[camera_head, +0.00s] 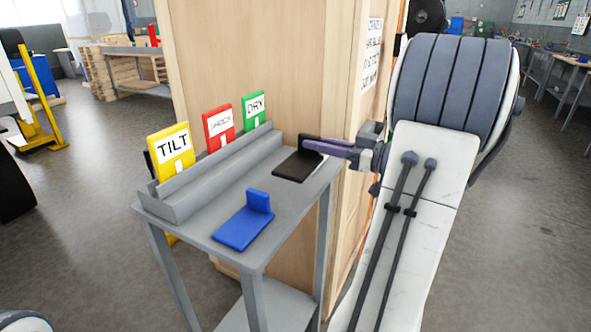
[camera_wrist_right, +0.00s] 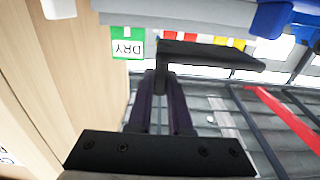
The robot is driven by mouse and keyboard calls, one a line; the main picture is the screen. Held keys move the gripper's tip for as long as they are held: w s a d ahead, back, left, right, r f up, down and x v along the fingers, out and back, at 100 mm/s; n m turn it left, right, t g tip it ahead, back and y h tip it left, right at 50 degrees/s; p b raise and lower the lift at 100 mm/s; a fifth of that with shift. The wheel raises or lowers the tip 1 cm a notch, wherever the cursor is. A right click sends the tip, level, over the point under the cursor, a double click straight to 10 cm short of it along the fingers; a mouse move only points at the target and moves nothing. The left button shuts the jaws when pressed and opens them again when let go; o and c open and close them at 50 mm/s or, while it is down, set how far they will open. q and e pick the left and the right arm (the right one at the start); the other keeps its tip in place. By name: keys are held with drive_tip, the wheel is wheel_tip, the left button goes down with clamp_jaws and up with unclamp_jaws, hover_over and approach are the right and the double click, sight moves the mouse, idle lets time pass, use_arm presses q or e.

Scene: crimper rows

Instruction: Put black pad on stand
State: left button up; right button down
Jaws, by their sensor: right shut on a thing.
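The black pad (camera_head: 297,166) is a flat plate with an upright tab at one end. My right gripper (camera_head: 322,147) is shut on that tab from the right. The pad shows at the far right end of the grey stand (camera_head: 292,200), over its top. In the right wrist view, which is upside down, the black pad (camera_wrist_right: 212,54) extends sideways from the fingers (camera_wrist_right: 161,92). A gap shows there between the pad and the grey stand top (camera_wrist_right: 190,12), so it appears slightly raised. My left gripper is not in view.
A blue pad (camera_head: 243,228) with an upright tab lies on the stand's front part. Yellow TILT (camera_head: 170,150), red (camera_head: 219,128) and green DRY (camera_head: 254,108) cards stand along the back ledge. A wooden crate (camera_head: 240,60) rises close behind. Bare stand top lies between the pads.

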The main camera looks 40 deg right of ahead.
sight(298, 152)
drive_tip(key=w+f, duration=0.1)
drive_tip(key=w+a+f, duration=0.2)
drive_tip(key=w, duration=0.1)
wheel_tip(298, 152, down, 4)
drive_tip(key=shift+r+p, duration=0.1)
drive_tip(key=shift+p, duration=0.2)
drive_tip(key=shift+f+b, duration=0.2)
drive_tip(key=shift+b, duration=0.15)
drive_tip(key=c, duration=0.8)
unclamp_jaws()
drive_tip(key=shift+c, duration=0.2)
drive_tip(key=shift+r, duration=0.1)
